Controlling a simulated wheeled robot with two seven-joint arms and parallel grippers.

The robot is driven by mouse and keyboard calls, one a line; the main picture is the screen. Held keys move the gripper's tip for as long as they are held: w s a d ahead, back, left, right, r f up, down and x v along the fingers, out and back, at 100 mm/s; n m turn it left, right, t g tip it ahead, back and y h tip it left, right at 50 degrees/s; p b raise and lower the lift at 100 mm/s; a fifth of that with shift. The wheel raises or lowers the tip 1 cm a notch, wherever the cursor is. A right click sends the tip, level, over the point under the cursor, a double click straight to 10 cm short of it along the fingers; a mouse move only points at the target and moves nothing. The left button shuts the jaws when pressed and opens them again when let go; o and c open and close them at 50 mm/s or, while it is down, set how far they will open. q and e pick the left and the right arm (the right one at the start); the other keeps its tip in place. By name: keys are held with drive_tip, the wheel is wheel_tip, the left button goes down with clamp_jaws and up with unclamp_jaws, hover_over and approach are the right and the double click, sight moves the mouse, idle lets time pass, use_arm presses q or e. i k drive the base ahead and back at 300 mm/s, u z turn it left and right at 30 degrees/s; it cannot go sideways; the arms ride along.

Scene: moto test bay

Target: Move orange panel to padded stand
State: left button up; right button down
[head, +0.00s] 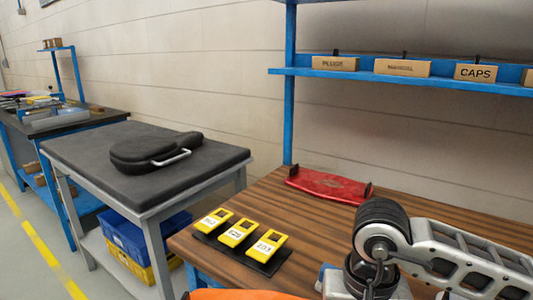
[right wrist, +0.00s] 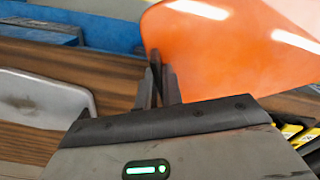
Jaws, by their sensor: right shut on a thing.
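The orange panel (right wrist: 225,50) is smooth and glossy, and fills the upper right of the right wrist view. My right gripper (right wrist: 160,85) is shut on its edge, with the fingers close together at its lower left. In the head view only a strip of the orange panel (head: 245,295) shows at the bottom edge; the right gripper's fingers are hidden there. The padded stand (head: 90,155) is a grey-framed table with a dark padded top, at left centre. A black seat-like item (head: 150,152) with a silver handle lies on it. My left gripper is out of view.
The wooden bench (head: 320,225) carries a red panel (head: 328,184) and a black tray of yellow numbered tags (head: 238,232). A blue shelf (head: 400,78) with labelled boxes stands behind. A floor gap separates bench and stand. The front of the padded top is clear.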

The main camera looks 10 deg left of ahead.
sight(95, 138)
drive_tip(key=k, duration=1.2)
drive_tip(key=u, duration=0.8)
drive_tip(key=i, duration=0.65)
drive_tip(key=u, duration=1.5)
drive_tip(key=i, duration=2.1)
drive_tip(key=u, duration=0.2)
drive_tip(key=i, duration=2.15)
drive_tip(key=z, duration=1.6)
drive_tip(key=i, duration=0.95)
drive_tip(key=z, duration=1.1)
